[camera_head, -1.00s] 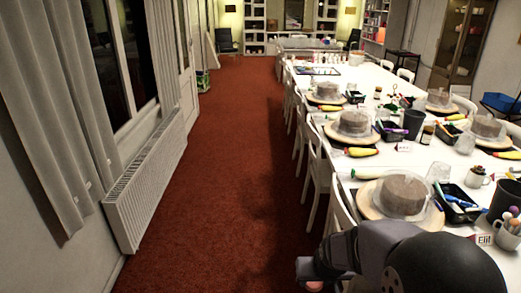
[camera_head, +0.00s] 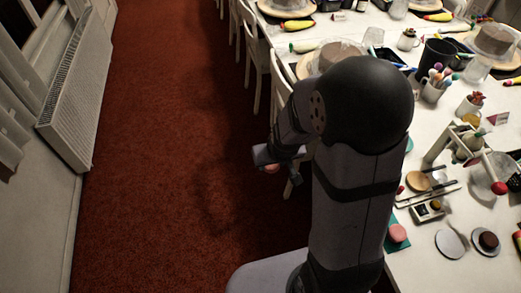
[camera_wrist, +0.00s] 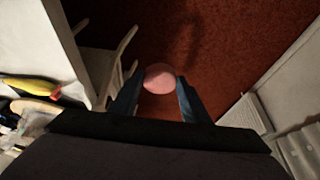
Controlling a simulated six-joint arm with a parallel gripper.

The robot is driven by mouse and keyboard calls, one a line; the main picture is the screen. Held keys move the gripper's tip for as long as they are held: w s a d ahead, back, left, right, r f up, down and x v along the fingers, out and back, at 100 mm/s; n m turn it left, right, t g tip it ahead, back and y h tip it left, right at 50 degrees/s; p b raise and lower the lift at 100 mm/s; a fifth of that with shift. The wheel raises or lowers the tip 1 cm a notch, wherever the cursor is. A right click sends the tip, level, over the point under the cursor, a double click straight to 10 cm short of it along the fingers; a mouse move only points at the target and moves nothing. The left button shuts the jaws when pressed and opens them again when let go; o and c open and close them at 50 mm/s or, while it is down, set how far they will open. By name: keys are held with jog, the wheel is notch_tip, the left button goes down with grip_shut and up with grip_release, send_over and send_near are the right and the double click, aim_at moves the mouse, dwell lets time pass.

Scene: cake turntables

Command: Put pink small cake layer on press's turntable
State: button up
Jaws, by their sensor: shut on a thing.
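My gripper (camera_wrist: 160,98) is shut on a round pink piece (camera_wrist: 159,76), which looks like the small pink cake layer. It sits between the two blue-dark fingertips, over the red carpet. In the head view my gripper (camera_head: 272,160) hangs left of the table edge, and only a sliver of pink shows under it. A press-like frame (camera_head: 439,144) with a red knob stands on the table at the right. I cannot make out for sure which round plate is its turntable. Another pink round piece (camera_head: 397,233) lies near the table's front edge.
On the white table (camera_head: 417,270) are a grey disc (camera_head: 450,244), a dark round piece on a plate (camera_head: 487,241), a wooden disc (camera_head: 418,181) and a cup of brushes (camera_head: 434,90). White chairs (camera_head: 255,75) line the table's left side. The carpet (camera_head: 160,150) is clear.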

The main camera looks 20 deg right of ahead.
jog(key=w+d+r+m+g+h+p, duration=0.15)
jog(key=d+m, duration=0.45)
jog(key=d, duration=0.7)
jog(key=w+d+r+m+g+h, duration=0.15)
jog(key=d+m, duration=0.45)
jog(key=d, duration=0.7)
jog(key=s+d+f+m+g+p, duration=0.1)
jog(key=s+d+m+g, duration=0.1)
jog(key=s+d+m, duration=0.4)
jog(key=s+d+f+m+g, duration=0.1)
jog(key=s+d+m, duration=0.6)
jog(key=d, duration=0.8)
jog(key=shift+s+d+f+g+h+p, duration=0.2)
jog(key=shift+s+d+g+h+p, duration=0.3)
jog(key=shift+s, duration=0.7)
jog(key=shift+a+f+y, duration=0.1)
jog(key=shift+a+y, duration=0.1)
jog(key=shift+y, duration=0.1)
jog(key=shift+f+b, duration=1.4)
jog(key=shift+f, duration=1.85)
jog(key=shift+f+b, duration=0.4)
